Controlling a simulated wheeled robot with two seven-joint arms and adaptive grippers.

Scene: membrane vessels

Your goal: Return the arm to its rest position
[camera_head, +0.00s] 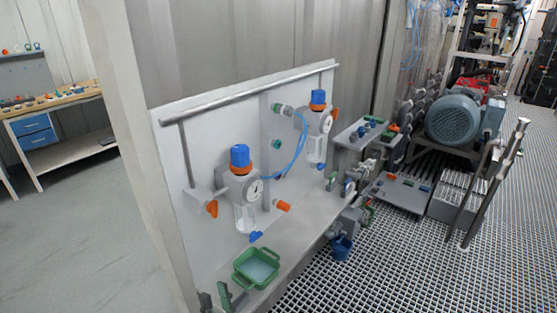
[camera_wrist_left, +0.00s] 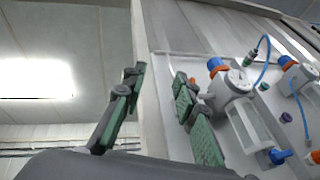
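My left gripper (camera_head: 215,296) shows at the bottom edge of the head view, just left of the green tray. In the left wrist view the gripper (camera_wrist_left: 157,80) has its two green-padded fingers apart, with nothing between them. The rest of the left arm is out of the head view. My right gripper is not seen in either view.
A white panel (camera_head: 215,125) carries two filter regulators with blue knobs (camera_head: 239,156) and a blue hose (camera_head: 299,150). A green tray (camera_head: 240,278) sits on the ledge below. A blue motor (camera_head: 453,119) stands at the right. Open floor (camera_head: 90,230) lies left.

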